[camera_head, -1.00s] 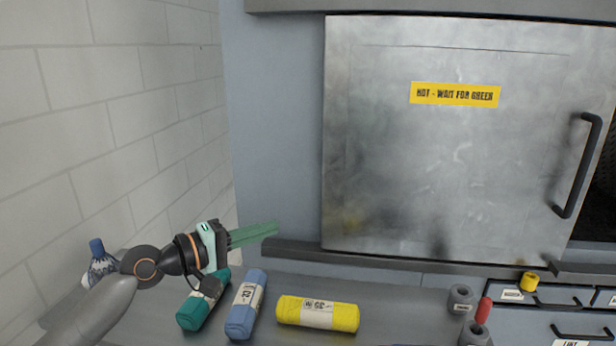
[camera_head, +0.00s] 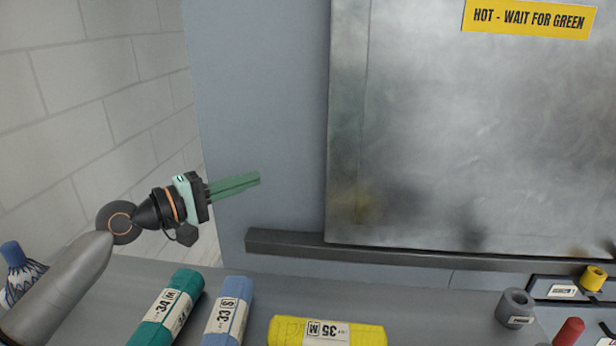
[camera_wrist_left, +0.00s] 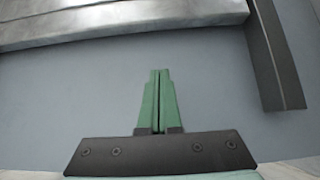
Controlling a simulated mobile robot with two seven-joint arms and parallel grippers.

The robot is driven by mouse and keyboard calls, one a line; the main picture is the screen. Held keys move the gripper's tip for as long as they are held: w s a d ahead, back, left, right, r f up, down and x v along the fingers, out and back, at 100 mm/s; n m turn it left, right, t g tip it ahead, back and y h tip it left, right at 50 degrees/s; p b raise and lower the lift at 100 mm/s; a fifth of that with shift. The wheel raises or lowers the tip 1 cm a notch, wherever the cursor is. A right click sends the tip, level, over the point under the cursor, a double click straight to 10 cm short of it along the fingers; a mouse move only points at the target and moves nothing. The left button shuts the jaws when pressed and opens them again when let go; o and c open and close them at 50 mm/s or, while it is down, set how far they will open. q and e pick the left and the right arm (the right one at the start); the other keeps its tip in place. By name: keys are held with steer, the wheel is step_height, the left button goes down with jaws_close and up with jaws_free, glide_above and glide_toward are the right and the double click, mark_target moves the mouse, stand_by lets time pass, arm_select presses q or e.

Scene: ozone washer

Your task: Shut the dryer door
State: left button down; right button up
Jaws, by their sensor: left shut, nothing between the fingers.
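The dryer door (camera_head: 440,140) is a large brushed metal panel with a yellow "HOT - WAIT FOR GREEN" label (camera_head: 527,18). Its left edge and lower left corner show in the head view; its right side is out of frame. My left gripper (camera_head: 258,178) is shut and empty, left of the door's left edge and apart from it, in front of the blue-grey wall panel. In the left wrist view the shut green fingers (camera_wrist_left: 160,75) point toward that panel, with a metal edge (camera_wrist_left: 100,22) across the top. My right gripper is not in view.
A dark rail (camera_head: 290,243) runs below the door. On the grey counter lie a teal roll (camera_head: 170,308), a blue roll (camera_head: 230,310) and a yellow roll (camera_head: 325,332). A white brick wall (camera_head: 100,80) stands left.

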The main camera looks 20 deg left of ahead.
arm_select(q)
steer(key=p+x, duration=0.2)
steer(key=x, duration=0.7)
steer(key=shift+w+d+r+p, duration=0.2)
steer(key=shift+p, duration=0.1)
steer(key=d, duration=0.2)
steer(key=w+d+p, duration=0.1)
steer(key=d, duration=0.1)
steer(key=shift+f+p, duration=0.2)
steer(key=shift+p, duration=0.1)
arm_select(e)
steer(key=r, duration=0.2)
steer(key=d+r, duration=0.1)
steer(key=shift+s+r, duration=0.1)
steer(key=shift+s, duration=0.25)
arm_select(q)
steer(key=shift+w+d, duration=0.1)
steer(key=shift+d, duration=0.05)
